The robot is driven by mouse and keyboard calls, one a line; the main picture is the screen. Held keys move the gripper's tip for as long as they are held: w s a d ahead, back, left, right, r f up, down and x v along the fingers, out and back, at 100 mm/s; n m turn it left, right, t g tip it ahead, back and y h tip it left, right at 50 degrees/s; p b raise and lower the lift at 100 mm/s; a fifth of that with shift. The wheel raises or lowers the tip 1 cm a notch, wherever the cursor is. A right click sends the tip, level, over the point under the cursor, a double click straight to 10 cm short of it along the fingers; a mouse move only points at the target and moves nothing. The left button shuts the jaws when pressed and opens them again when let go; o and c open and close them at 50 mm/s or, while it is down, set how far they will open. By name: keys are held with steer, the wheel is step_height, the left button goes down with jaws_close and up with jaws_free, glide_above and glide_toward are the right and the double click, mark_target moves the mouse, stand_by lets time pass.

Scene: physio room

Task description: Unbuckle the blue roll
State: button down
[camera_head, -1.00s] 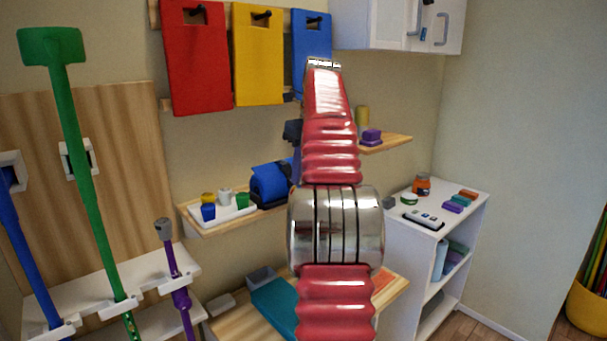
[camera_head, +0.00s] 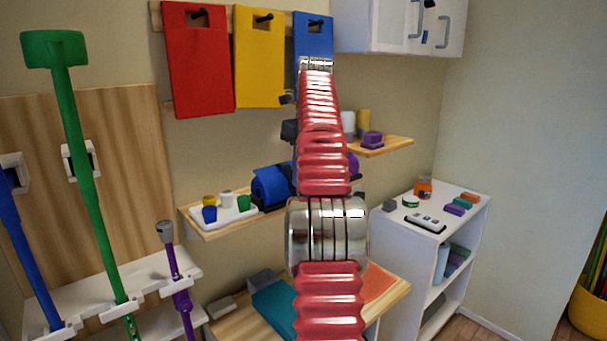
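The blue roll (camera_head: 270,187) lies on the wooden wall shelf left of my red, ribbed arm. It rests on or in a dark holder or strap, low at its front. My arm covers the roll's right part, and its buckle cannot be made out. My arm rises through the middle of the picture in front of the shelf. My gripper is not clearly visible; it seems hidden behind the arm. Small dark parts show at the arm's left edge, but I cannot tell what they belong to.
A white tray (camera_head: 232,218) with several small coloured cups stands left of the roll. A purple round thing (camera_head: 353,164) shows right of my arm. A teal block (camera_head: 275,308) lies on the lower shelf.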

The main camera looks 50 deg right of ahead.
steer(key=c, duration=1.8)
jaws_free()
steer(key=shift+w+f, duration=0.15)
steer(key=shift+c, duration=0.2)
steer(key=shift+o, duration=1.4)
steer(key=shift+s+t, duration=0.35)
steer(key=shift+t, duration=0.45)
steer(key=shift+s+a+f+t+h, duration=0.1)
steer(key=shift+s+f+t+h, duration=0.15)
steer(key=shift+t, duration=0.35)
steer(key=shift+s+a+f+t+h, duration=0.1)
steer(key=shift+f+t+h, duration=0.4)
steer(key=shift+t, duration=0.9)
steer(key=shift+s+d+f+t+h, duration=0.15)
steer(key=shift+f+t, duration=0.5)
steer(key=shift+t, duration=0.75)
steer(key=shift+s+a+f+t+h, duration=0.15)
steer(key=shift+f+t+h, duration=0.35)
steer(key=shift+t, duration=0.9)
steer(key=shift+w+f+t, duration=0.1)
steer(key=shift+f+t, duration=0.2)
steer(key=shift+t, duration=0.1)
